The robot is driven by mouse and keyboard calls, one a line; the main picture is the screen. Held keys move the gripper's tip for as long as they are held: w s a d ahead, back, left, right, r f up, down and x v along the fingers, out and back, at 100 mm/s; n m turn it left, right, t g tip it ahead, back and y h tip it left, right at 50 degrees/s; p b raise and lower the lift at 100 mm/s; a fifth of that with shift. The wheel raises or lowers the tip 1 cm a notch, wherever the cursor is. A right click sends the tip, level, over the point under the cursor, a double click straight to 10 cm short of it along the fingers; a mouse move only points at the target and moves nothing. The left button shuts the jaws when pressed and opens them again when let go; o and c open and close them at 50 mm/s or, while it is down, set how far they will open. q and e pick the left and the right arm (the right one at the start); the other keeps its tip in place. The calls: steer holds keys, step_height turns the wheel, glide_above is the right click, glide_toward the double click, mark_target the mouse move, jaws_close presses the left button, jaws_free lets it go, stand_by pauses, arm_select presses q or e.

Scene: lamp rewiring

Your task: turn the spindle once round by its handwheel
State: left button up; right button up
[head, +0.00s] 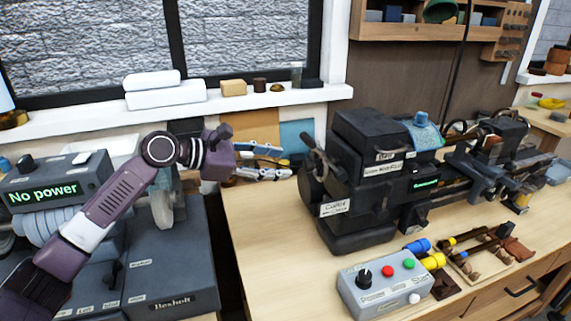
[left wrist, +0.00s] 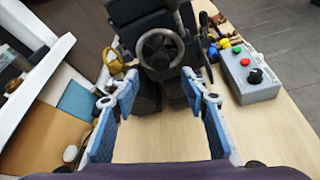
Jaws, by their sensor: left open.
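The dark lathe (head: 375,185) stands on the wooden bench. Its handwheel (head: 314,172) is on the left end of the headstock, seen nearly edge-on. In the left wrist view the handwheel (left wrist: 143,54) shows face-on as a grey ring with a hub, ahead of the fingers. The spindle itself is hidden inside the headstock. My left gripper (head: 284,162) is open and empty, its blue-padded fingers pointing right towards the wheel with a small gap between. My right gripper is in neither view.
A grey control box (head: 385,287) with a knob and coloured buttons sits at the bench front. A tray of small parts (head: 485,262) lies right of it. A grey unit reading "No power" (head: 50,188) stands left. Bare bench (head: 265,235) lies below my left gripper.

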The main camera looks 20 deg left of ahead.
mark_target(305, 165)
arm_select(q)
steer(key=p+x, duration=0.2)
steer(key=x, duration=0.5)
steer(key=shift+d+r, duration=0.1)
steer(key=shift+w+d+f, duration=0.25)
steer(key=shift+w+d, duration=0.05)
jaws_close()
steer(key=shift+p, duration=0.3)
